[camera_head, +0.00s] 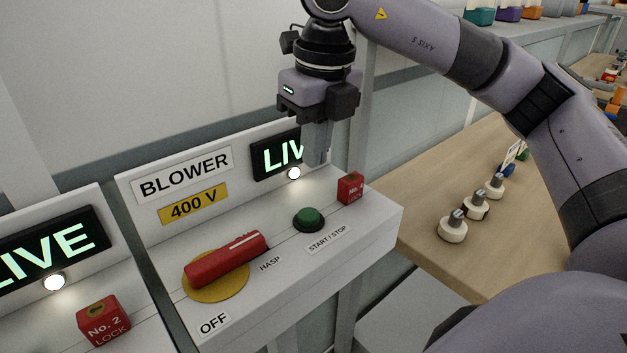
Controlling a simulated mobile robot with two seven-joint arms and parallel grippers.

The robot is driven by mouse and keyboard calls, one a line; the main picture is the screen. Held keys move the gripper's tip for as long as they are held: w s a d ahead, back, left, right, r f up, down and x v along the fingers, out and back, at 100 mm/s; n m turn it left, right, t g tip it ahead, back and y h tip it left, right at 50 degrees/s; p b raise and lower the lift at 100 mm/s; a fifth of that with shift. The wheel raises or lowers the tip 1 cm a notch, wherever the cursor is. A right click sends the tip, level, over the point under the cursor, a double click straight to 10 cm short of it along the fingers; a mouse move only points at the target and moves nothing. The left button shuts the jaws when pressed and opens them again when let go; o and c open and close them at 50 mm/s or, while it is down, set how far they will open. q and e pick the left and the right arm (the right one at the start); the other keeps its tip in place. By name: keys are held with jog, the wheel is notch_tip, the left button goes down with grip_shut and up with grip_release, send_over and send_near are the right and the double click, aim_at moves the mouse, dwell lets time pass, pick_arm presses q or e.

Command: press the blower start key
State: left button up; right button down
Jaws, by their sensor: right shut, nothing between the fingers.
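The blower panel (371,243) is a white box with a "BLOWER" label (184,176) and a yellow "400 V" plate (193,203). Its start key is a round green button (308,217) in a dark ring, beside a "START / STOP" label (327,238). My right gripper (317,160) points down above and behind the green button, apart from it. Its fingers are shut and empty, and they cover part of the lit "LIVE" sign (276,157). A white lamp (293,173) glows under that sign. My left gripper is out of view.
A red rotary handle (226,259) sits on a yellow disc at the panel's left. A red lock block (351,188) stands right of the button. Another panel with a red "No. 2" lock (104,320) is at left. A wooden table (425,187) holds several white knobbed pieces.

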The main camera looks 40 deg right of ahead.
jog(key=shift+s+r, duration=0.15)
jog(key=shift+r, duration=0.65)
jog(key=shift+s+r, duration=0.1)
jog(key=shift+r, duration=0.65)
dwell(0.5)
